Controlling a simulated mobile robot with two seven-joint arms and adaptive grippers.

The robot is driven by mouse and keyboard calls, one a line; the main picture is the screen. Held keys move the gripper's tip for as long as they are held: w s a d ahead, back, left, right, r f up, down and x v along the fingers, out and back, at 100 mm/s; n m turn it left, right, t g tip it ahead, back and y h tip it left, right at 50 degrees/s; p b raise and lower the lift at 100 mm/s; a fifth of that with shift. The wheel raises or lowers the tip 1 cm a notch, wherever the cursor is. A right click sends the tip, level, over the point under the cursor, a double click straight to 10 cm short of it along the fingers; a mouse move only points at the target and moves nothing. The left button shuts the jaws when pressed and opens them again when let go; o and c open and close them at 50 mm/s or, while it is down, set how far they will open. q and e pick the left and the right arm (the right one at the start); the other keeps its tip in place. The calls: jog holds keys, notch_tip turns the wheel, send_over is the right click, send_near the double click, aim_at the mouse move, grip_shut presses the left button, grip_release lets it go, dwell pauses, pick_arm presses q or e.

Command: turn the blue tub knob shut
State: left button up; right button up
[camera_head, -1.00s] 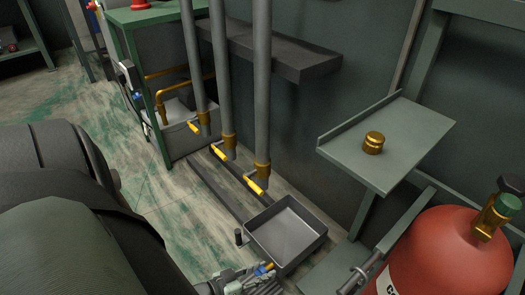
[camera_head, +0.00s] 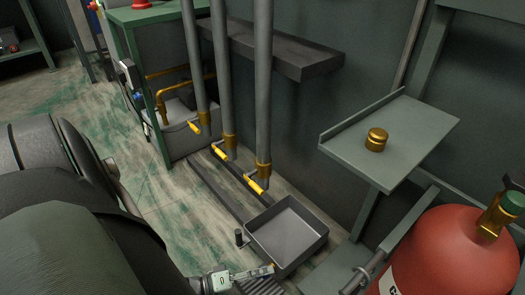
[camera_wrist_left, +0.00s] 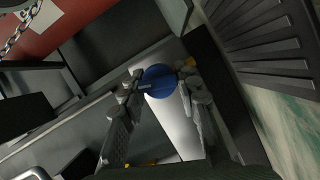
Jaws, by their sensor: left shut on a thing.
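The blue tub knob (camera_wrist_left: 160,82) is a round blue disc in the left wrist view, with a small yellow part at its right side. My left gripper (camera_wrist_left: 162,88) is shut on it, with one finger on each side. In the head view my left gripper (camera_head: 262,272) is at the bottom, by the near corner of the grey tub (camera_head: 320,237). It hides the blue knob there. The tub is open-topped and looks empty. My right gripper is not in view.
A red cylinder (camera_head: 440,255) stands at the lower right. Above it a shelf (camera_head: 420,120) holds a brass cap (camera_head: 376,139). Vertical grey pipes (camera_head: 263,80) with yellow-handled valves (camera_head: 255,186) stand behind the tub. A small black post (camera_head: 239,238) is left of the tub.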

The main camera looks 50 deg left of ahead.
pick_arm(q)
jog(key=shift+n+h, duration=0.3)
jog(key=shift+n, duration=0.3)
jog(key=shift+n+t, duration=0.3)
jog(key=shift+n, duration=0.2)
jog(key=o, duration=1.2)
jog(key=shift+m, duration=0.3)
